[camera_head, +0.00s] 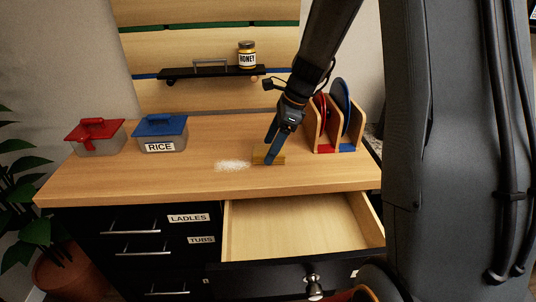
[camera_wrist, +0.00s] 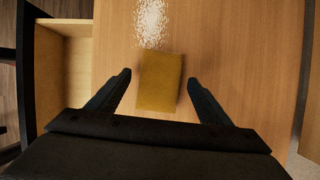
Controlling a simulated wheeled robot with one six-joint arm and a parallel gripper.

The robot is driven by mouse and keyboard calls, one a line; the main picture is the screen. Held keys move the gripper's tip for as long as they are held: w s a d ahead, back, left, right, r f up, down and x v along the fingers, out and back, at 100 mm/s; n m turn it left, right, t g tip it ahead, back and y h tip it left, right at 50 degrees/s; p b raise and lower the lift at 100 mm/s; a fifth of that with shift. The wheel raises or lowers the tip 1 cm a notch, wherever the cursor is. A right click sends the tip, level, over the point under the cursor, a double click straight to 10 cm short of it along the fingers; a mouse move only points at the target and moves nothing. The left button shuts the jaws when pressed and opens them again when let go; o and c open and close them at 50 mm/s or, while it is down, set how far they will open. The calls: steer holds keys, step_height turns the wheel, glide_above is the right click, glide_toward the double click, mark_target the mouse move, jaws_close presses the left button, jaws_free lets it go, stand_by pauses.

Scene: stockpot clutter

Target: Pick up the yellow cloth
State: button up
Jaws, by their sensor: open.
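The yellow cloth (camera_wrist: 160,80) lies flat on the wooden countertop, a small mustard-yellow rectangle. In the head view the cloth (camera_head: 260,160) is partly hidden behind my gripper (camera_head: 271,154). In the wrist view my gripper (camera_wrist: 158,85) is open, with one finger on each side of the cloth and a gap between each finger and the cloth. Nothing is held. I cannot tell how high the fingertips are above the counter.
A white grainy spill (camera_head: 233,166) lies left of the cloth. A rice box (camera_head: 161,134) and a red-lidded box (camera_head: 96,138) stand at the left; a rack (camera_head: 322,135) with plates stands behind right. An open empty drawer (camera_head: 290,225) juts out below the counter. Honey (camera_head: 247,55) sits on a shelf.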

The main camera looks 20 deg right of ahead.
steer(key=shift+f, duration=0.25)
stand_by(0.4)
steer(key=c, duration=1.1)
steer(key=shift+c, duration=0.2)
steer(key=shift+r, duration=0.15)
